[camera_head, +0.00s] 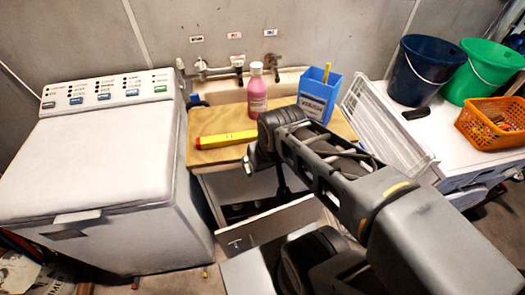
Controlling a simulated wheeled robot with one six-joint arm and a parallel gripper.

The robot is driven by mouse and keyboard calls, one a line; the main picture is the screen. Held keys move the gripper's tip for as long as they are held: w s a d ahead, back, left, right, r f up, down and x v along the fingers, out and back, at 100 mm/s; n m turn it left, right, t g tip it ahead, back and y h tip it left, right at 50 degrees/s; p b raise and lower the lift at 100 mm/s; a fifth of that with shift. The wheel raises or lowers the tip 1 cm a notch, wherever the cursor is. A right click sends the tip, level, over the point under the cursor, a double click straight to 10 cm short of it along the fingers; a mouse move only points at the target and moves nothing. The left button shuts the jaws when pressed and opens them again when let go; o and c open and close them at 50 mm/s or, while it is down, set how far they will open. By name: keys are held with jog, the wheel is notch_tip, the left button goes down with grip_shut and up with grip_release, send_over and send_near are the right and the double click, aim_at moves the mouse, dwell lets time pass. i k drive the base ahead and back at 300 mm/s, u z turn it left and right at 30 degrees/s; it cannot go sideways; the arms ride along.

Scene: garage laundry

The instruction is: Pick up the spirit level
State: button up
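The spirit level (226,139) is a yellow bar with reddish ends. It lies flat on the wooden worktop (204,157), near its front left part. Its right end lies close to my arm's wrist in the picture. My gripper (282,184) shows only as a small dark shape below the wrist, in front of the worktop edge and over the open drawer area. My arm hides most of it, so I cannot see whether its fingers are apart. The level is not in my gripper.
A pink bottle (257,92) and a blue box (318,98) stand behind the level. A washing machine (105,150) is at left. A drawer (268,225) stands open below the worktop. A white rack (385,125), buckets (420,72) and an orange basket (492,124) are at right.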

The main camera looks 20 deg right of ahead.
aim_at(247, 137)
jog(key=k, duration=1.25)
jog(key=u, duration=0.6)
jog(key=i, duration=0.5)
jog(key=u, duration=0.65)
jog(key=i, duration=1)
jog(key=z, duration=0.3)
